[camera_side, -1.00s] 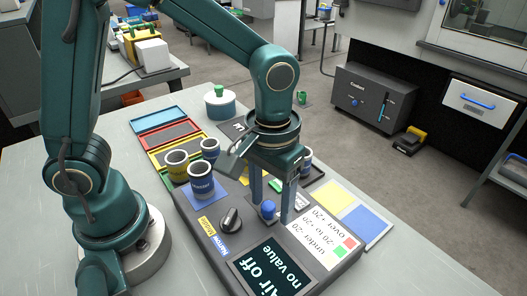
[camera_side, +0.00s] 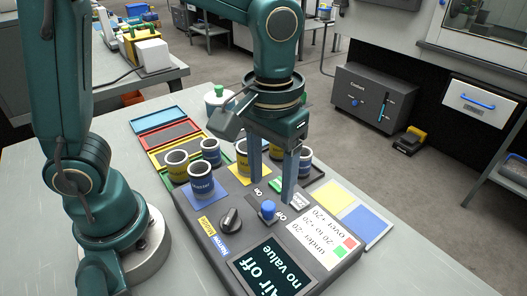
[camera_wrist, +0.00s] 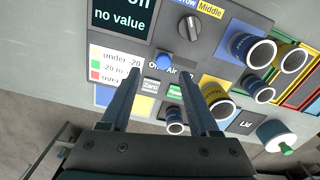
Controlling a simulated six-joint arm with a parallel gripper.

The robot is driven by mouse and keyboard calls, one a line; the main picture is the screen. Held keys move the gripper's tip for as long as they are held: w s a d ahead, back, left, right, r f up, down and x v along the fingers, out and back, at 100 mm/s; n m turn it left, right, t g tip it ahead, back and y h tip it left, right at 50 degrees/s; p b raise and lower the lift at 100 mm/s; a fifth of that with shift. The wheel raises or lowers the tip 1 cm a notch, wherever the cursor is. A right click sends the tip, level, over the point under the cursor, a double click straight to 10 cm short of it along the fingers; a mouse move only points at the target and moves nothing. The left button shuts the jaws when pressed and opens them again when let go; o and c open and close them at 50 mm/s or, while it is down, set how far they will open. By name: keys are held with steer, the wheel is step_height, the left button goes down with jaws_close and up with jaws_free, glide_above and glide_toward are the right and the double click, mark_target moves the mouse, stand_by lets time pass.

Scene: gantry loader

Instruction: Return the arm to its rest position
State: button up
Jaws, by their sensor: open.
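My gripper (camera_side: 272,190) is open and empty, with its two fingers pointing down above the grey control box (camera_side: 222,262). In the side view its fingertips are behind and just above the blue knob (camera_side: 268,208). In the wrist view the fingers (camera_wrist: 158,82) stand apart and the blue knob (camera_wrist: 164,62) shows between their tips. Nothing is between the jaws. The box's screen (camera_side: 272,270) reads "Air off" and "no value". My gripper hides part of the box's far side in the side view.
Blue and yellow cups stand on the box, one on a blue square (camera_side: 205,205). Coloured trays (camera_side: 160,119) and a white pot with a green knob (camera_side: 214,98) lie behind. A blue and yellow mat (camera_side: 364,224) lies at right.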

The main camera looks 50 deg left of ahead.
steer(key=s+a+r+m+t, duration=0.2)
steer(key=s+a+t, duration=0.3)
steer(key=a, duration=0.3)
steer(key=shift+s+r+t, duration=0.3)
steer(key=shift+s+r, duration=0.4)
steer(key=shift+r, duration=0.2)
stand_by(1.4)
